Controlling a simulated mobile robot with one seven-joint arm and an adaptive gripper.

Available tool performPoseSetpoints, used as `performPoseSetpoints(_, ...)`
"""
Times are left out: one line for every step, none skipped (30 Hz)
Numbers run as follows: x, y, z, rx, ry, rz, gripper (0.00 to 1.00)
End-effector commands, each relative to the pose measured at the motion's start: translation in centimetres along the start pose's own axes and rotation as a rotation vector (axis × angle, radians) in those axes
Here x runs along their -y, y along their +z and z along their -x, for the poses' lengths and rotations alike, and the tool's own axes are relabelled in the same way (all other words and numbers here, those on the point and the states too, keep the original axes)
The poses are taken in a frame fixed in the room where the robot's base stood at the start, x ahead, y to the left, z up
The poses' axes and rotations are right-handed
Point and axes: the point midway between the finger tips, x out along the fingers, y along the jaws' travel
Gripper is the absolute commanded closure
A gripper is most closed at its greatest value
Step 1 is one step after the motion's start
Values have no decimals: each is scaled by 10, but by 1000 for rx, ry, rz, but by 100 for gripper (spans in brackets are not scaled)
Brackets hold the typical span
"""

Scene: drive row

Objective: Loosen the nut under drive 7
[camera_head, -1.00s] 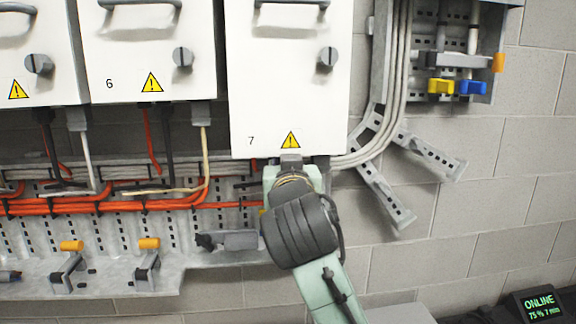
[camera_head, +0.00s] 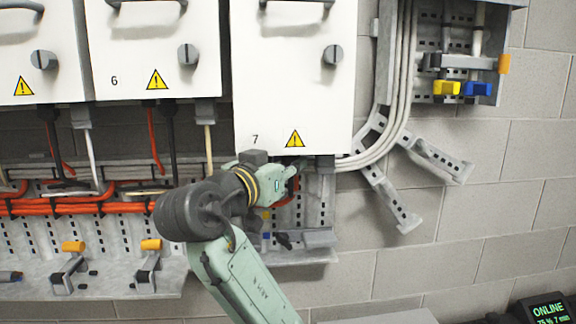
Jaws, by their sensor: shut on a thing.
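Drive 7 (camera_head: 293,80) is a white cabinet with a 7 and a yellow warning triangle at its lower edge. My gripper (camera_head: 297,169) is just under that lower edge, pointing right. My pale green and dark grey wrist covers most of it. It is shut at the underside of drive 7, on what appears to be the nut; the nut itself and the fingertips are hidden. A small dark grey fitting (camera_head: 325,164) shows under drive 7, to the right of my gripper.
Drive 6 (camera_head: 155,50) hangs to the left. Orange cables (camera_head: 90,208) and a perforated metal tray (camera_head: 110,255) run below the drives. Grey cables (camera_head: 395,110) bend up at the right, beside metal brackets (camera_head: 388,195). A screen (camera_head: 548,308) reads ONLINE.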

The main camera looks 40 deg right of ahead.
Motion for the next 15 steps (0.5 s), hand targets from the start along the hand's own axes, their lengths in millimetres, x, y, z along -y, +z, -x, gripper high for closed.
performPoseSetpoints(1,0,0,0,2,1,100)
performPoseSetpoints(1,0,0,0,3,1,100)
performPoseSetpoints(1,0,0,0,4,1,100)
performPoseSetpoints(0,0,0,0,4,1,100)
performPoseSetpoints(0,0,0,0,4,1,100)
performPoseSetpoints(0,0,0,1,4,1,100)
performPoseSetpoints(0,0,0,0,4,1,100)
performPoseSetpoints(0,0,0,1,4,1,100)
performPoseSetpoints(0,0,0,1,4,1,100)
performPoseSetpoints(0,0,0,1,4,1,100)
performPoseSetpoints(0,0,0,1,4,1,100)
performPoseSetpoints(0,0,0,1,4,1,73)
performPoseSetpoints(0,0,0,1,4,1,71)
performPoseSetpoints(0,0,0,1,4,1,69)
performPoseSetpoints(0,0,0,1,4,0,66)
